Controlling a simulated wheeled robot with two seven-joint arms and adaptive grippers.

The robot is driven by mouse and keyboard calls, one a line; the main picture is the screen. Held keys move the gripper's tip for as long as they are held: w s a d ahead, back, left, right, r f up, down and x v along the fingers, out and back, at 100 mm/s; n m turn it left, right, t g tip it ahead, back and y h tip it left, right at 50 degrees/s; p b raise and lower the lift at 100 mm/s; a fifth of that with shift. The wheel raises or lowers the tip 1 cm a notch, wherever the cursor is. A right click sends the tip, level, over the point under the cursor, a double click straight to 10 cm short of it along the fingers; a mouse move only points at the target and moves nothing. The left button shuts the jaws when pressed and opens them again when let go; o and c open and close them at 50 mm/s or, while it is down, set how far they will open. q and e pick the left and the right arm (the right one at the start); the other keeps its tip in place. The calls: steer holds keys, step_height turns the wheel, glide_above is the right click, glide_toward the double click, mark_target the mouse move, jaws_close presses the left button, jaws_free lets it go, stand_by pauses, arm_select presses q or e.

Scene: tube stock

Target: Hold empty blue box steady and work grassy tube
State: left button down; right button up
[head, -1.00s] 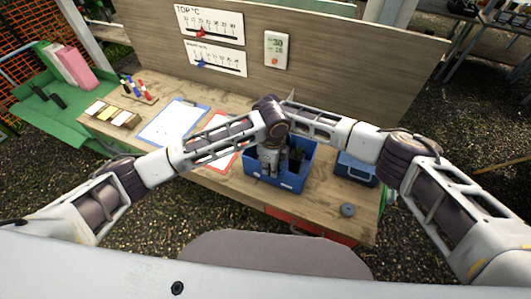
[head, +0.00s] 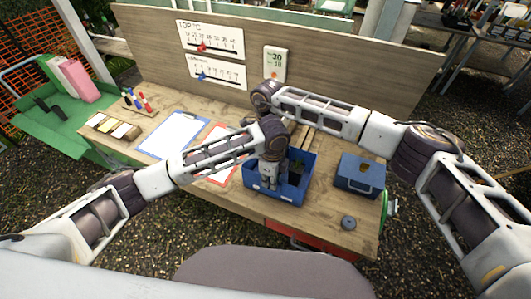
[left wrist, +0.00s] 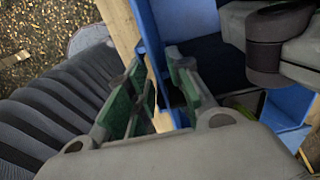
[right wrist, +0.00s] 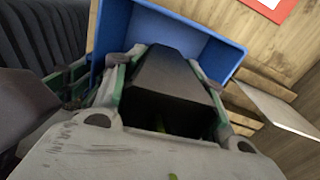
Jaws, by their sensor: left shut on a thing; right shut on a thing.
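The blue box (head: 294,196) stands open on the wooden table's front part. My left gripper (left wrist: 160,88) is shut on its wall, which runs between the fingers in the left wrist view; in the head view this gripper is over the box's front left. My right gripper (right wrist: 160,88) is shut on a dark, square, tapering tube (right wrist: 172,72), with the blue box (right wrist: 205,45) just beyond it. A little green shows at the tube's near end. In the head view my left arm hides most of the right gripper. The tube's contact with the box floor cannot be told.
A blue lidded case (head: 358,180) and a grey disc (head: 348,222) lie right of the box. A blue clipboard (head: 175,137), a red-edged sheet (head: 218,172) and a label tray (head: 112,127) lie left. A tall board (head: 345,70) closes the back.

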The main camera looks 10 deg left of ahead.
stand_by(0.3)
arm_select(q)
steer(key=c, duration=1.2)
jaws_free()
steer(key=shift+r, duration=0.1)
step_height(320, 180, up, 12)
arm_select(e)
steer(key=shift+r+b, duration=0.3)
steer(key=shift+r, duration=3.15)
arm_select(q)
steer(key=shift+f, duration=0.45)
arm_select(e)
steer(key=shift+s, duration=0.1)
